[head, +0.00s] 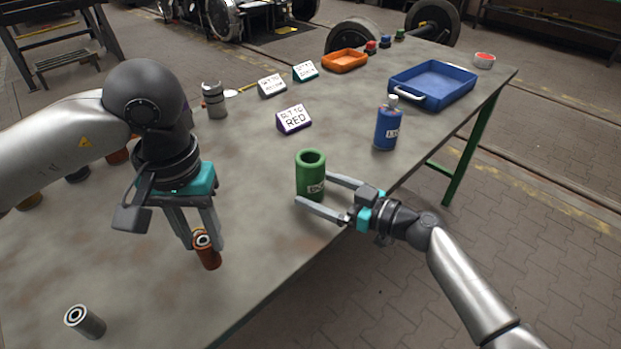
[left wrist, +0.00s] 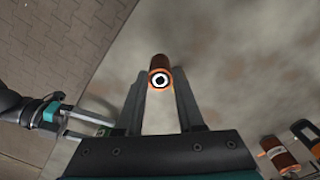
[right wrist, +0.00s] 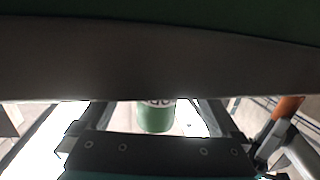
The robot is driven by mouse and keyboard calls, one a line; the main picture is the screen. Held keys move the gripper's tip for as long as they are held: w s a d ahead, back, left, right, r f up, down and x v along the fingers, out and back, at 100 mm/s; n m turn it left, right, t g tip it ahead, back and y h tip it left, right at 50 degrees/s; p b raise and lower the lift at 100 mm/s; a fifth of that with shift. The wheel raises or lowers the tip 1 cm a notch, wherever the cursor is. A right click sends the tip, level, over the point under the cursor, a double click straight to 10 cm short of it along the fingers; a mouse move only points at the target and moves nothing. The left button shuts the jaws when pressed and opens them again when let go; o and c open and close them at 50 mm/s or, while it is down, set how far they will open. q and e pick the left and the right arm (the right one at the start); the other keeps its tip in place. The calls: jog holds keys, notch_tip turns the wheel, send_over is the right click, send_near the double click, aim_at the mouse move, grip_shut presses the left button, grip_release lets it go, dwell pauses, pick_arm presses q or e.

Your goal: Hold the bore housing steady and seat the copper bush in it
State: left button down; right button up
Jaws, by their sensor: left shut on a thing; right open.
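The bore housing (head: 311,170) is a green upright hollow cylinder with a white label, standing on the table near its front edge. My right gripper (head: 314,190) is open, with its fingers reaching to either side of the housing's lower part. In the right wrist view the housing (right wrist: 155,119) shows between the fingers; contact cannot be told. My left gripper (head: 205,245) is shut on the copper bush (head: 208,257), slightly tilted, left of and apart from the housing. The bush (left wrist: 159,68) also shows between the fingertips in the left wrist view.
A blue labelled bottle (head: 387,128), a sign reading RED (head: 293,119), a blue tray (head: 436,83) and an orange tray (head: 345,60) stand farther back. The table between bush and housing is clear.

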jog(key=shift+w+a+b, duration=0.3)
jog(key=shift+w+a, duration=0.15)
jog(key=shift+a, duration=0.1)
jog(key=c, duration=0.9)
jog(key=o, duration=0.9)
jog(key=shift+o, duration=0.2)
jog(key=shift+s+d, duration=0.1)
jog(key=v, duration=1.1)
jog(key=shift+s+d, duration=0.3)
